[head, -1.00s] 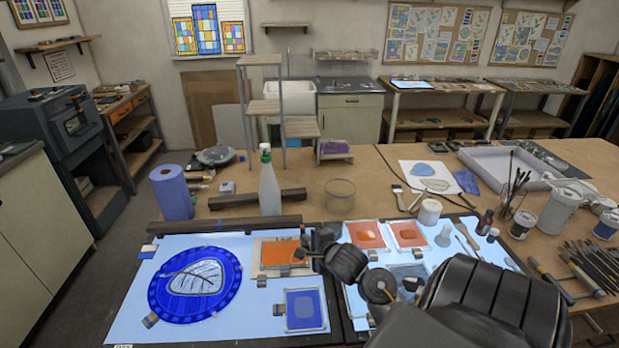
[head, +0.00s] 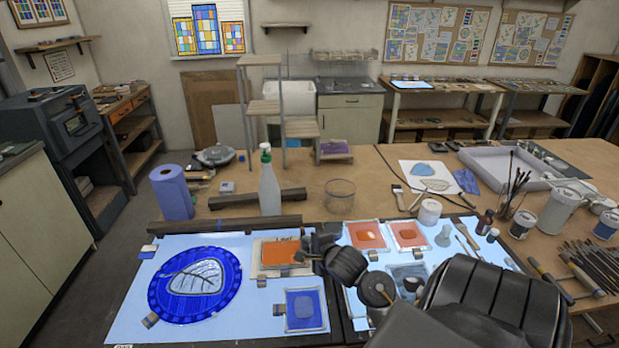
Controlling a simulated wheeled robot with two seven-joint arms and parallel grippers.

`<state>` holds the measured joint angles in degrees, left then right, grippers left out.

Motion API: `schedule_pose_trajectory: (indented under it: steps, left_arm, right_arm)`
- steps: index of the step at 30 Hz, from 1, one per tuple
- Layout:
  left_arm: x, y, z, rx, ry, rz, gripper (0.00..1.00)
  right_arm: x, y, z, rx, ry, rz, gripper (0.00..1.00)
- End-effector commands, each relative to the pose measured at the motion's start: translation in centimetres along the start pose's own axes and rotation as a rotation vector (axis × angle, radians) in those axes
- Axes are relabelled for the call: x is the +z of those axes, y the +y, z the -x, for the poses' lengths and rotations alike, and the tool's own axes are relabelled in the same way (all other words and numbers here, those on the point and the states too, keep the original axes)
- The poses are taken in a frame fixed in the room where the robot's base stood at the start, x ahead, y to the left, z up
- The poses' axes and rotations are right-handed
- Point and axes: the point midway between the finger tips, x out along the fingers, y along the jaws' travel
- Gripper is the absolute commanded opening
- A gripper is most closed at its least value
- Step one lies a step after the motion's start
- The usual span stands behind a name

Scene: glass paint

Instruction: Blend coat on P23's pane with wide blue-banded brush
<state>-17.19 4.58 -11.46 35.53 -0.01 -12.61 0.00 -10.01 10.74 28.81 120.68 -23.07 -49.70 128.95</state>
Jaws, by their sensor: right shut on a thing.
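An orange-coated pane (head: 280,252) lies on a pale board on the left light table. My right gripper (head: 312,247) is at this pane's right edge, low over the table. It is shut on a slim thing, apparently the brush, mostly hidden by the gripper; no blue band can be made out. A blue-coated pane (head: 304,311) lies just below, held by small clips. Two more orange panes (head: 367,235) (head: 408,234) lie on the right light table. I cannot read which pane is P23. My left gripper is not in view.
A dark bar (head: 225,224), a spray bottle (head: 269,185) and a glass bowl (head: 340,194) stand behind. Brushes and tins (head: 556,215) crowd the right. My right arm covers the lower right.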

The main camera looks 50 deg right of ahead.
Motion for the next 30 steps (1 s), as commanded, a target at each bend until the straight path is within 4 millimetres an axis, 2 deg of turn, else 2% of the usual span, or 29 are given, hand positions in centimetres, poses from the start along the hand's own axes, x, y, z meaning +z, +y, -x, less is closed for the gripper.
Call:
schedule_pose_trajectory:
  steps: [5,15,22,30]
  left_arm:
    - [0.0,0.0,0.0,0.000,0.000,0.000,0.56]
    - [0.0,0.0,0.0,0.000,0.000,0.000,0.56]
    - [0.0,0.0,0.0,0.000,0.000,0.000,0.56]
    - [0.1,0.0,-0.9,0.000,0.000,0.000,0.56]
  right_arm:
    - [0.3,0.0,-0.1,0.000,0.000,-0.003,0.00]
    - [2.6,0.0,-1.1,0.000,-0.001,-0.002,0.00]
    - [2.9,0.1,-1.2,0.001,0.000,0.000,0.00]
    - [4.4,0.2,-1.9,-0.001,0.000,-0.002,0.00]
